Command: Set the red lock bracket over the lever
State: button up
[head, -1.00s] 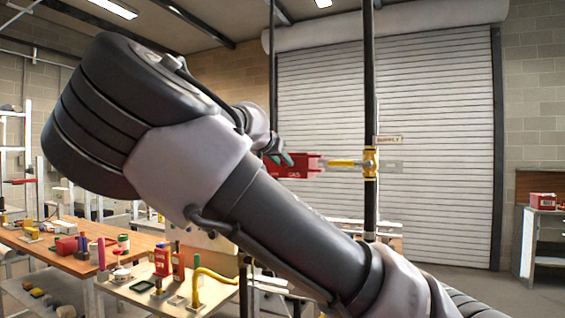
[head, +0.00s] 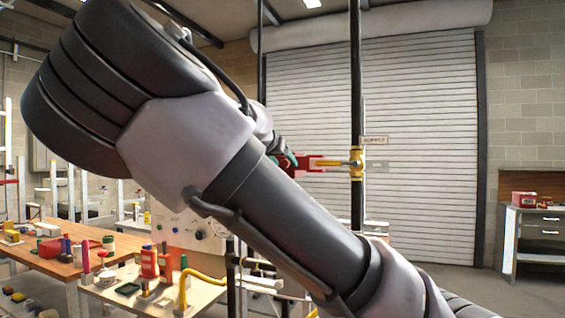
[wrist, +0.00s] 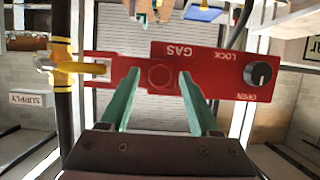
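The red lock bracket (wrist: 212,72) fills the upper middle of the wrist view, its GAS, LOCK and OPEN lettering upside down, with a black knob at its right end. My gripper (wrist: 158,74) has its green fingers on either side of the bracket's round boss and holds it in the air. The bracket's forked left end reaches the yellow lever (wrist: 88,68), whose tip shows between the two prongs. In the head view, the bracket (head: 312,162) is partly hidden by my arm, and the lever (head: 340,163) sticks out left from the pipe valve.
A dark vertical pipe (head: 357,95) carries the yellow valve (head: 356,163), with a SUPPLY sign (head: 375,140) beside it. A bench (head: 125,290) with bottles and small parts stands at lower left. A roller door (head: 420,150) is behind.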

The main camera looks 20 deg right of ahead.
jog(key=v, duration=1)
jog(key=shift+s+a+r, duration=0.2)
jog(key=shift+s, duration=0.1)
